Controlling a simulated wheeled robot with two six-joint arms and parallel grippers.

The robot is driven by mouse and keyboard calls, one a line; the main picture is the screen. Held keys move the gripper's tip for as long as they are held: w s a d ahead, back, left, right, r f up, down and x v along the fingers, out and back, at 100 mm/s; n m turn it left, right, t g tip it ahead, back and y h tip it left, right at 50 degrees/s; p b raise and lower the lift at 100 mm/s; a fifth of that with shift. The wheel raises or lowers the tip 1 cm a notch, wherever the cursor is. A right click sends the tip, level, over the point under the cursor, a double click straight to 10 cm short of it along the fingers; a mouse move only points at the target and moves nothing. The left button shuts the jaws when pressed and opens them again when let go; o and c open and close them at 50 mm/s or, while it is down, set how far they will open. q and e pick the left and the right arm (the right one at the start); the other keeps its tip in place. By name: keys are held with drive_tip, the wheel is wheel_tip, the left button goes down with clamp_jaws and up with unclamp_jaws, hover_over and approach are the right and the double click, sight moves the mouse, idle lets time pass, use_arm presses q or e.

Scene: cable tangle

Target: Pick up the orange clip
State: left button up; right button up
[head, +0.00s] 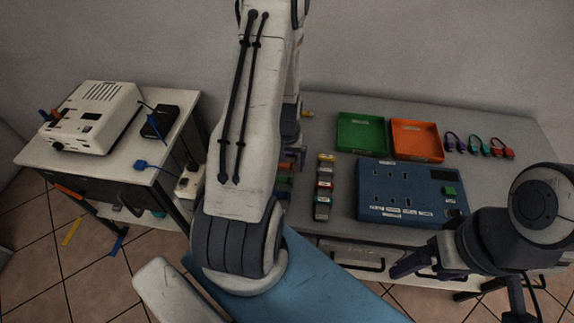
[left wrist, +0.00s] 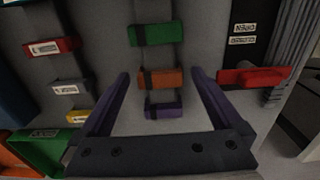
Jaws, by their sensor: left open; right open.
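The orange clip (left wrist: 158,78) lies on the grey table in a column, between a green clip (left wrist: 155,34) and a purple clip (left wrist: 164,110). In the left wrist view it sits between the fingertips of my left gripper (left wrist: 160,73), which is open and empty. I cannot tell how high the fingers are above it. In the head view the orange clip (head: 284,168) is partly hidden by my left arm, with my left gripper (head: 293,153) beside it. My right gripper (head: 410,264) is open and empty at the table's front edge.
Labelled blocks (head: 325,171) stand right of the clips, then a blue panel (head: 375,212). Green (head: 341,145) and orange (head: 441,151) trays are behind. A white cart (head: 38,157) stands left.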

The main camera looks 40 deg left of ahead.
use_arm(q)
drive_tip(key=shift+c, duration=0.3)
drive_tip(key=c, duration=1.3)
